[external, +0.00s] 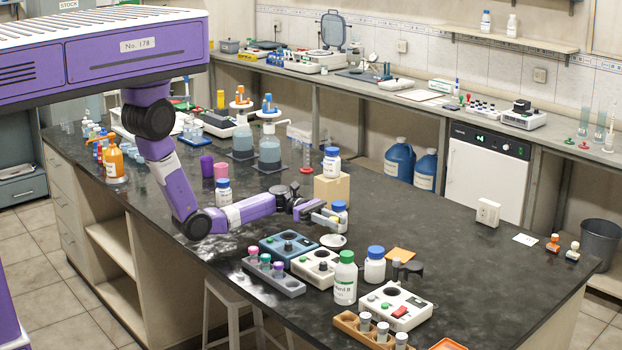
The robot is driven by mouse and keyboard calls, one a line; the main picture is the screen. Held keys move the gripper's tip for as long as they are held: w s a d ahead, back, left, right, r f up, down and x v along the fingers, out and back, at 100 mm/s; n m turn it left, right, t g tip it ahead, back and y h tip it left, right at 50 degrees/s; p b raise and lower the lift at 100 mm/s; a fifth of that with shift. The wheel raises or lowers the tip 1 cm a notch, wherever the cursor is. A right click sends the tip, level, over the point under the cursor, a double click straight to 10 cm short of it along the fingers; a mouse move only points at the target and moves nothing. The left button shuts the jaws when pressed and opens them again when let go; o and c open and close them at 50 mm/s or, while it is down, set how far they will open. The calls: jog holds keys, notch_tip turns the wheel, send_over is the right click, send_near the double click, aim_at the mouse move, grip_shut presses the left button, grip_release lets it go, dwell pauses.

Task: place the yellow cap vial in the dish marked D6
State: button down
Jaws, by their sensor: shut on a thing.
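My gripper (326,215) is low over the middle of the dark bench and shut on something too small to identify. Its fingertips are beside a white bottle with a blue cap (340,214); I cannot tell whether they touch it. A small pale round dish (333,240) lies just below and in front of the fingertips. Any marking on it is unreadable, so I cannot tell whether it is D6. I cannot make out the yellow cap vial clearly.
Near the gripper are a blue device (288,247), a white device (316,267), a tube rack (273,279) and a green-capped bottle (345,278). A cardboard box (332,188) stands behind. The bench (460,255) is mostly clear to the right.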

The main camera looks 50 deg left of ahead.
aim_at(333, 232)
jog(key=shift+f, duration=2)
jog(key=shift+f+b, duration=0.25)
jog(key=shift+b, duration=0.05)
jog(key=c, duration=1.1)
grip_release()
jog(key=shift+r, duration=0.1)
jog(key=shift+c, duration=0.2)
jog(key=shift+r+p, duration=0.15)
jog(key=shift+p, duration=0.15)
jog(key=shift+a, duration=0.15)
jog(key=a+b, duration=0.1)
jog(key=a, duration=0.2)
jog(key=a+b, duration=0.1)
jog(key=a, duration=0.3)
jog(key=a+b, duration=0.1)
jog(key=a, duration=0.2)
jog(key=shift+s+a, duration=0.35)
jog(key=shift+s, duration=0.05)
jog(key=shift+a, duration=0.5)
